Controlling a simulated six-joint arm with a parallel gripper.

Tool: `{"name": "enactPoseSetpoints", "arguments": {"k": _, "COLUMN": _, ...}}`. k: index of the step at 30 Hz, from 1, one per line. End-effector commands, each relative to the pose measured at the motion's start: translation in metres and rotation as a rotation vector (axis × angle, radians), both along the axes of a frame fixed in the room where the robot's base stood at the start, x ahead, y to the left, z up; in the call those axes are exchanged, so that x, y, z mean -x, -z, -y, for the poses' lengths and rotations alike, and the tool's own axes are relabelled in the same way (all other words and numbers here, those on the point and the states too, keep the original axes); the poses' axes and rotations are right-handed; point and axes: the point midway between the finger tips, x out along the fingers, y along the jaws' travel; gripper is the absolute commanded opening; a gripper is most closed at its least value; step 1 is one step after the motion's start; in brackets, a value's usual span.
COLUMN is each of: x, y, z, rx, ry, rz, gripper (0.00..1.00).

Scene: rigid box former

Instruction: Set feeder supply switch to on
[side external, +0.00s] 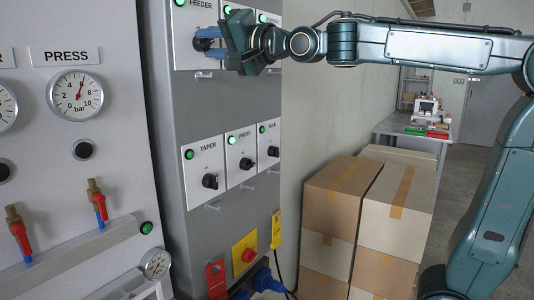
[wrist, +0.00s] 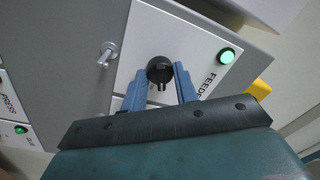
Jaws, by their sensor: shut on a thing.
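The feeder switch is a black rotary knob (wrist: 160,66) on a white plate (wrist: 200,35) marked FEEDER, with a lit green lamp (wrist: 226,56). In the side external view the plate is at the top of the grey cabinet, and the knob (side external: 203,44) is partly covered by my fingers. My gripper (side external: 204,44) reaches it from the right. In the wrist view the two blue fingers of my gripper (wrist: 160,80) stand on either side of the knob, shut on it. The knob's exact pointing direction and its position labels are hard to make out.
Below are the TAPER (side external: 210,181), PRESS (side external: 246,164) and a third knob (side external: 273,151), each with a green lamp. A red button on a yellow box (side external: 249,254) sits lower. Stacked cardboard boxes (side external: 345,205) stand right of the cabinet.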

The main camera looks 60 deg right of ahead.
Motion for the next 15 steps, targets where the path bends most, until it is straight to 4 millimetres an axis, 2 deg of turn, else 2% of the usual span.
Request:
{"name": "enactPoseSetpoints", "arguments": {"k": 9, "x": -0.0001, "y": 0.0006, "z": -0.0014, "rx": -0.266, "ry": -0.002, "rz": -0.002, "gripper": 0.07}}
{"name": "enactPoseSetpoints", "arguments": {"k": 15, "x": -0.0001, "y": 0.0005, "z": -0.0016, "rx": -0.370, "ry": -0.002, "rz": -0.002, "gripper": 0.07}}
